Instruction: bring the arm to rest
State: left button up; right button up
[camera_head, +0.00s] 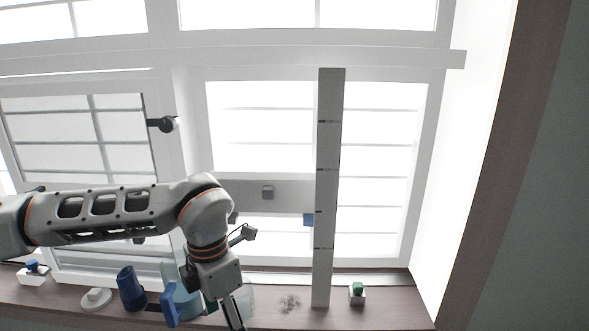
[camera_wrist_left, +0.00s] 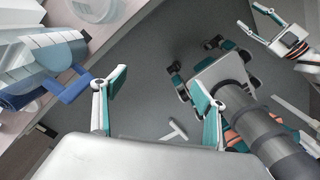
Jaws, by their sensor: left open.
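My left arm comes in from the left in the head view and bends down at the elbow. Its gripper (camera_head: 234,312) hangs low in front of the sill, beside a pale blue jug with a blue handle (camera_head: 170,308). In the left wrist view the gripper (camera_wrist_left: 160,98) has its two teal-lined fingers wide apart, with nothing between them. The jug (camera_wrist_left: 42,62) lies to the left of the fingers there, apart from them. My right gripper (camera_wrist_left: 256,24) shows at the upper right of the wrist view, its fingers apart and empty.
The sill (camera_head: 390,316) holds a dark blue cup (camera_head: 131,289), a white round piece (camera_head: 96,298) and a green-topped white block (camera_head: 357,294). A tall marked grey post (camera_head: 328,190) stands before the window. Grey floor (camera_wrist_left: 150,60) lies below my gripper, with my base and column at right.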

pick_arm(q)
jog(key=s+d+f+m+g+h, duration=0.1)
jog(key=s+d+g+h, duration=0.25)
jog(key=s+d, duration=0.45)
jog(key=s+d+f+g+h, duration=0.15)
jog(key=s+d+h, duration=0.3)
jog(key=d, duration=0.55)
jog(key=s+d+r+n+h, duration=0.1)
jog(key=d+r+n+h, duration=0.6)
jog(key=r+h, duration=0.45)
jog(key=w+a+f+n+t+h, duration=0.15)
jog(key=w+a+n+t, duration=0.35)
jog(key=w+n+t, duration=0.8)
jog(key=w+a+f+n+t+y, duration=0.2)
jog(key=a+f+n+t+y, duration=0.75)
jog(key=f+n, duration=0.35)
jog(key=s+a+f+n+g+y, duration=0.2)
jog(key=s+a+f+n+y, duration=0.1)
jog(key=f, duration=0.5)
jog(key=s+a+f+n+g+y, duration=0.2)
jog(key=s+a+f+n+y, duration=0.1)
jog(key=s+a+f, duration=0.3)
jog(key=s+a+f+n+g+y, duration=0.2)
jog(key=s+a+f, duration=0.3)
jog(key=a+f, duration=0.3)
notch_tip(320, 180, down, 4)
jog(key=shift+s+a+f+n+g+y, duration=0.2)
jog(key=shift+n+g+y, duration=0.15)
jog(key=shift+n+y, duration=0.45)
